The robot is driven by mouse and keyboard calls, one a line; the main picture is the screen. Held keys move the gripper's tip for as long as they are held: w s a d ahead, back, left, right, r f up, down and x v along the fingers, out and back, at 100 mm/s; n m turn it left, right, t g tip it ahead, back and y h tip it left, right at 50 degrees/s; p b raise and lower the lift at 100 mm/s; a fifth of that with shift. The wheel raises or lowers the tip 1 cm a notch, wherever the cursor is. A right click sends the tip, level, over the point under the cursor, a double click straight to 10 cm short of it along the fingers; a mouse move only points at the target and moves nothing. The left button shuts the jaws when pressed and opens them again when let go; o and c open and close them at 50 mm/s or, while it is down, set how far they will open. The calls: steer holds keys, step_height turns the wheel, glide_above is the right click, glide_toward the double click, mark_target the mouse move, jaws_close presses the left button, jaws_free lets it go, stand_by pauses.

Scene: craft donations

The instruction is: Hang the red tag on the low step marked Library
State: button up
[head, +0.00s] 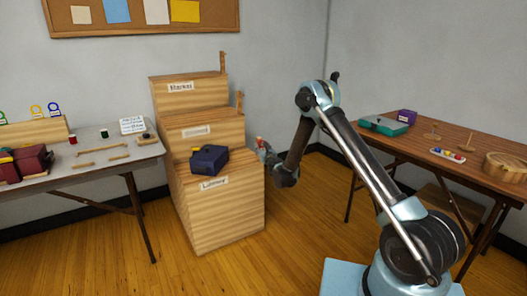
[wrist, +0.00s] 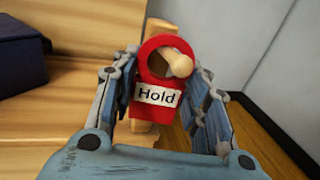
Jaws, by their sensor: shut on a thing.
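The red tag (wrist: 139,71), marked Hold, is between the fingers of my gripper (wrist: 165,100) in the wrist view. A pale wooden peg end (wrist: 178,62) shows at the tag's hole and appears to poke through it; its wooden post (wrist: 158,27) rises behind the tag. In the head view my gripper (head: 266,156) is at the right edge of the low step (head: 222,208), marked Library, with a small bit of red at its tip. The gripper is shut on the tag. The rest of the post is hidden.
A dark blue box (head: 209,160) sits on the low step, left of my gripper. Higher steps rise behind, the top one (head: 188,92) marked Market. Tables with craft goods stand at the left (head: 75,164) and right (head: 430,160).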

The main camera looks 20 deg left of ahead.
stand_by(0.4)
steer(key=o, duration=0.8)
steer(key=shift+o, duration=0.2)
steer(key=shift+s+d, duration=0.1)
